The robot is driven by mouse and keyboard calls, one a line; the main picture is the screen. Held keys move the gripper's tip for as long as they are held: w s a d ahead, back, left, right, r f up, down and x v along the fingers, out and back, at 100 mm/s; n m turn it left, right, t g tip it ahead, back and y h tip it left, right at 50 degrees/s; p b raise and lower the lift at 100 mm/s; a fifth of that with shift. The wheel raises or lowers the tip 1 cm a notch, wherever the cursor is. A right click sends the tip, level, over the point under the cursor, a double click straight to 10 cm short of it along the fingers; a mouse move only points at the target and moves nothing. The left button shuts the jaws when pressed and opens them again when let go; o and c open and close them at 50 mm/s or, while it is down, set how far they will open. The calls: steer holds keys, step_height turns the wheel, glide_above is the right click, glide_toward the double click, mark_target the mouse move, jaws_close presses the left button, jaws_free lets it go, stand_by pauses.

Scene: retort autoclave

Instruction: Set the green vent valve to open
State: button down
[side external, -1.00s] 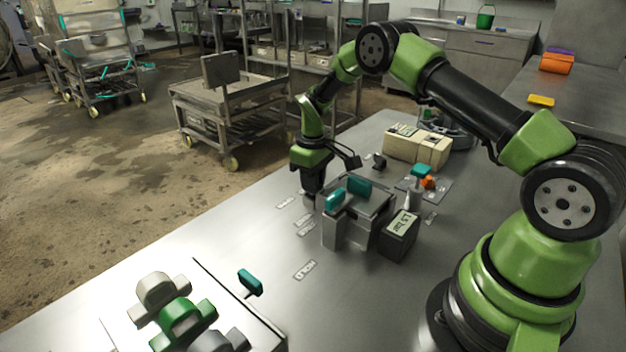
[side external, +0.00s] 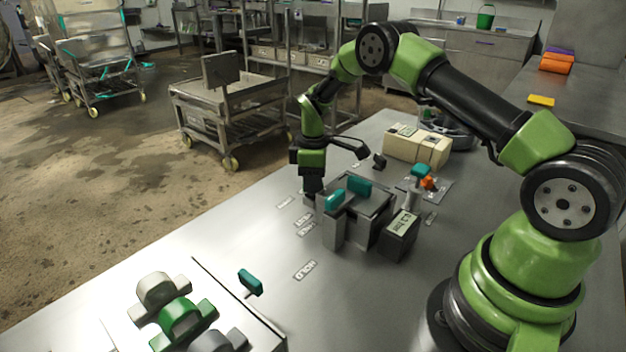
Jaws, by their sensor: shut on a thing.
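My gripper (side external: 312,190) points down at the far left corner of the metal valve box (side external: 365,212). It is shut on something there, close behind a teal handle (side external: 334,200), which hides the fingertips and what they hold. A second teal handle (side external: 359,187) stands upright on the box. A green knob (side external: 182,318) sits on a panel at the bottom left, between a beige knob (side external: 161,292) and a grey one. I cannot tell from this view which part is the vent valve, or its setting.
A small display (side external: 403,225) stands right of the box. Label plates, one reading HOLD (side external: 305,271), lie on the bench left of it. A beige case (side external: 417,147) and a teal-topped post (side external: 421,170) stand behind.

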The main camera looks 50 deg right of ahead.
steer(key=shift+s, duration=0.1)
steer(key=c, duration=1.1)
jaws_free()
step_height(320, 180, up, 10)
